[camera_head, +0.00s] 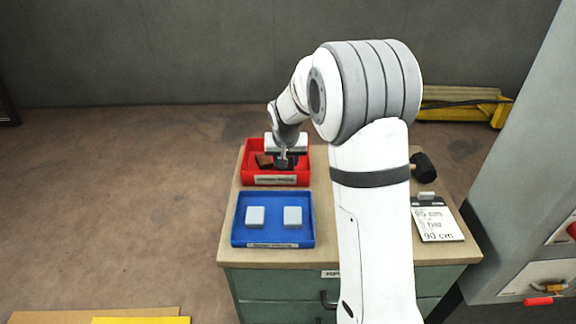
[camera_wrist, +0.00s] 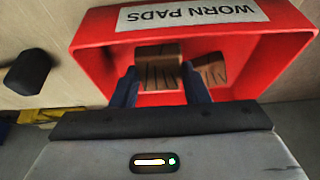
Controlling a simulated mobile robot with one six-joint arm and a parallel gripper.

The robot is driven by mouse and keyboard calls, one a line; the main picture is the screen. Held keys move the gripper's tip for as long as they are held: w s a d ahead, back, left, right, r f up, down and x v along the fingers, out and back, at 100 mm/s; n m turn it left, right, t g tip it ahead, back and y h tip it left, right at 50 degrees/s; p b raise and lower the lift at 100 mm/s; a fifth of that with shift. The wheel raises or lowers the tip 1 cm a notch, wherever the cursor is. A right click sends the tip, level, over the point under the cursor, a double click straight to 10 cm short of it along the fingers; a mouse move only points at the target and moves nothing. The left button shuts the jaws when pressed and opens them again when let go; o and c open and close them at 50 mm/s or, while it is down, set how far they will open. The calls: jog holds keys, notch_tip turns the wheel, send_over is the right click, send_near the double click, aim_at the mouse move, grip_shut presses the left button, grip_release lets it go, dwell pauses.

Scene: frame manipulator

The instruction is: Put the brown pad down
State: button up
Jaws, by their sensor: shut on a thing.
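My gripper (camera_head: 283,163) is down at the red tray (camera_head: 249,178), shut on a brown pad. In the wrist view, the dark fingers of my gripper (camera_wrist: 160,88) stand on either side of this brown pad (camera_wrist: 159,62), over or inside the tray. The tray's label reads "WORN PADS" in the wrist view (camera_wrist: 203,20). A second brown pad (camera_wrist: 212,69) lies in the tray beside the held one; in the head view this pad (camera_head: 263,160) shows left of my gripper. I cannot tell whether the held pad touches the tray floor.
A blue tray (camera_head: 273,235) with two pale grey pads (camera_head: 255,216) stands in front of the red tray on the bench top (camera_head: 345,258). A black mallet (camera_head: 423,168) and a white note card (camera_head: 437,225) lie to the right. A grey cabinet (camera_head: 520,170) stands further right.

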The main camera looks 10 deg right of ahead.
jog(key=shift+f, duration=1.25)
jog(key=shift+f, duration=0.25)
jog(key=o, duration=1)
jog(key=shift+r, duration=0.1)
